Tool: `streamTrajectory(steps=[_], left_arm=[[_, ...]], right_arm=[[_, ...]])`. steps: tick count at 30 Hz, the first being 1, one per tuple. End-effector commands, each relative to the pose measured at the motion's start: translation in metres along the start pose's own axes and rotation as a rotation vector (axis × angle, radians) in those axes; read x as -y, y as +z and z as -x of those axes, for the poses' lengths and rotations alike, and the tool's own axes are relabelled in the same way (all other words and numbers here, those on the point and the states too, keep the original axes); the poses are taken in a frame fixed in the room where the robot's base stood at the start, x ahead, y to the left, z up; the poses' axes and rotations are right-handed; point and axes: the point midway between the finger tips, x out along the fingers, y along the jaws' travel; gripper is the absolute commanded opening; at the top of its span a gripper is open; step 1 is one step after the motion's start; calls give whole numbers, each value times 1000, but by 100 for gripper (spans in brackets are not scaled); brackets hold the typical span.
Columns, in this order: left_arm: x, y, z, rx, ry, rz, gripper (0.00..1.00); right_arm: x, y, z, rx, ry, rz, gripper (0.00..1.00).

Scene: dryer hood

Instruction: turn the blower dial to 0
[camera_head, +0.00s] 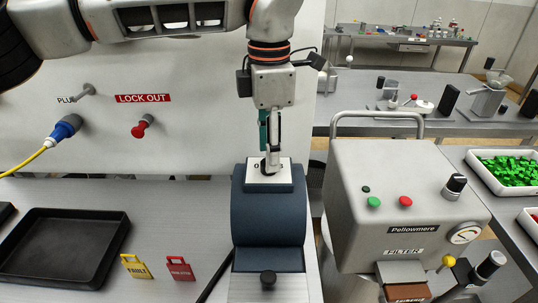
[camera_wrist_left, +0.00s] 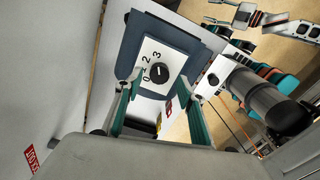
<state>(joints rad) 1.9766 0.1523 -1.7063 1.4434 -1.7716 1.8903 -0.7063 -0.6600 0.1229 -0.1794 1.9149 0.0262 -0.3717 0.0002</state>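The blower dial (camera_wrist_left: 159,73) is a small black knob on a white plate (camera_wrist_left: 172,55) with printed numbers, among them 0, 2 and 3. The plate sits on top of a dark blue housing (camera_head: 268,212). My left gripper (camera_head: 270,168) points straight down over the plate in the head view and hides much of the dial. In the left wrist view the two teal-and-grey fingers (camera_wrist_left: 162,84) stand apart, with the dial showing between their tips. Contact with the dial cannot be told, nor which number it points at. My right gripper is not in view.
A grey Pellowmere machine (camera_head: 385,190) with buttons and a black knob stands close on the right. A red lockout knob (camera_head: 140,130) and blue plug (camera_head: 66,127) are at the wall.

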Motion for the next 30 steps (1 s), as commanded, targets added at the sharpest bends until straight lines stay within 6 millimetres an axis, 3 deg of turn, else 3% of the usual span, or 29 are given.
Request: streamTrajectory(steps=[6, 16, 21, 30], left_arm=[[0, 0, -22, 0, -1, -1, 39], [0, 0, -25, 1, 1, 0, 39], [0, 0, -25, 1, 1, 0, 1], [0, 0, -25, 1, 1, 20, 1]], right_arm=[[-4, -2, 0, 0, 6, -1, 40], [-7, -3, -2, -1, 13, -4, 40], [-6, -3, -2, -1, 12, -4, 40], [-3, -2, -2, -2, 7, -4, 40]])
